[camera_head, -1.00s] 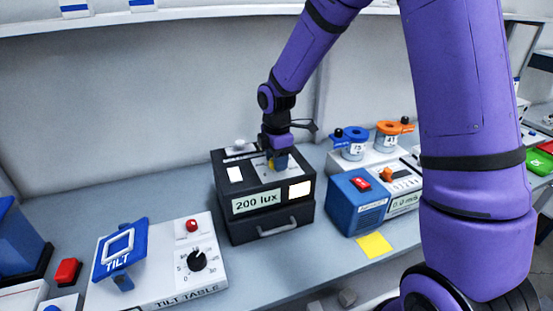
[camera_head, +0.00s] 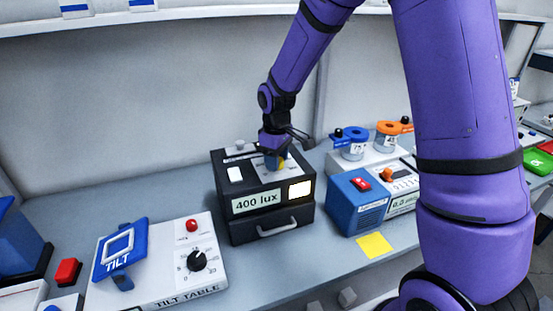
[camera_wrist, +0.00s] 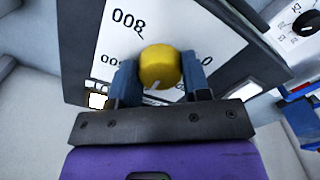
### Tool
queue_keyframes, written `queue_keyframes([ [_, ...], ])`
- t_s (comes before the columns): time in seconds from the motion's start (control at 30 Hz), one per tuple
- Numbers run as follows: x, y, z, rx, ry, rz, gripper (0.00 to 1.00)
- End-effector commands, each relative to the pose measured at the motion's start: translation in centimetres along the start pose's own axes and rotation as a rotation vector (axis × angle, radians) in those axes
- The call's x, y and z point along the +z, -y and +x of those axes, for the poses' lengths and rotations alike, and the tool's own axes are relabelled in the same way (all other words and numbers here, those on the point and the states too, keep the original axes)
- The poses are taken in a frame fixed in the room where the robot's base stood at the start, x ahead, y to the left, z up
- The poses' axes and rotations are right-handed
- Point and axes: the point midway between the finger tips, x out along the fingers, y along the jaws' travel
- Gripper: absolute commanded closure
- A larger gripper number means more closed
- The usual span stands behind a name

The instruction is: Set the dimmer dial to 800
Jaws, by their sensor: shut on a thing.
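The dimmer dial is a yellow knob (camera_wrist: 159,68) on the white top panel of a black box (camera_head: 232,190). The box's front display (camera_head: 256,201) reads 400 lux. My gripper (camera_wrist: 160,82) is shut on the knob, with one blue finger on each side of it; it also shows above the box in the head view (camera_head: 275,158). In the wrist view the printed mark 800 (camera_wrist: 129,20) is on the panel beyond the knob. Other marks on the panel are partly hidden by the fingers. A pale pointer line shows on the knob's near side.
A blue box with a red switch (camera_head: 360,184) stands close on the right, with a yellow note (camera_head: 374,245) before it. The tilt table unit (camera_head: 170,265) stands to the left. A silver knob (camera_head: 239,144) is on the black box's back edge.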

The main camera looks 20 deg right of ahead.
Motion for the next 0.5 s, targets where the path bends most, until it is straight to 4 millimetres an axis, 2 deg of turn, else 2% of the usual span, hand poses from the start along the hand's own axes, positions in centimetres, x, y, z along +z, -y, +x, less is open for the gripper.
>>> queue_keyframes([
  [0.5,-0.12,-0.02,-0.1,0.002,-0.003,0.489,0.8],
])
